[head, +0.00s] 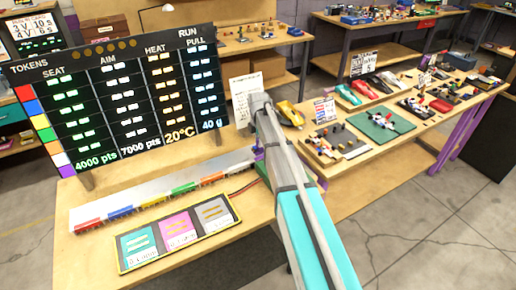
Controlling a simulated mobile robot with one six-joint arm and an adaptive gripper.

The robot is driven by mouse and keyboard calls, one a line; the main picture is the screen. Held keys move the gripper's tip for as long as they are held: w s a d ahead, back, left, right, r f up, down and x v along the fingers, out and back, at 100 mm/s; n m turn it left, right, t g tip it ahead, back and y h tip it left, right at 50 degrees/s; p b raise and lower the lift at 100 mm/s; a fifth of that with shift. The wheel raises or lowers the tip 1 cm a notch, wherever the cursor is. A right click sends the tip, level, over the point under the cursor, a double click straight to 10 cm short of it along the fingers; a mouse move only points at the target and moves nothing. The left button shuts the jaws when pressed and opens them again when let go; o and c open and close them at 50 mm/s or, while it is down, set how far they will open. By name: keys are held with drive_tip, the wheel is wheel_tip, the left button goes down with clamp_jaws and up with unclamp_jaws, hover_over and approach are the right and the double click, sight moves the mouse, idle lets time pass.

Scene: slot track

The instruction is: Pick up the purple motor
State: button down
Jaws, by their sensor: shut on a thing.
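A small purple piece (258,153) shows at the left edge of my arm, near the right end of the long pale track. My arm hides most of it, so I cannot tell for sure that it is the purple motor. My arm reaches from the bottom right up over the bench. Its grey far joint stands above the bench's right part. My gripper is hidden behind the arm, and its fingers do not show.
The pale track (150,193) with several coloured blocks along its front lies on the wooden bench. A dark panel with three coloured cards (180,233) lies before it. A tall score board (120,90) stands behind. Cars and parts crowd the right bench.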

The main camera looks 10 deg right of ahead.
drive_tip(key=shift+r, duration=0.15)
drive_tip(key=shift+r+p, duration=0.95)
drive_tip(key=shift+p, duration=0.15)
drive_tip(key=s+d+r+p, duration=0.1)
drive_tip(key=s+r+p, duration=0.9)
drive_tip(key=s, duration=0.4)
drive_tip(key=shift+r+p, duration=0.4)
drive_tip(key=shift+f+b, duration=0.35)
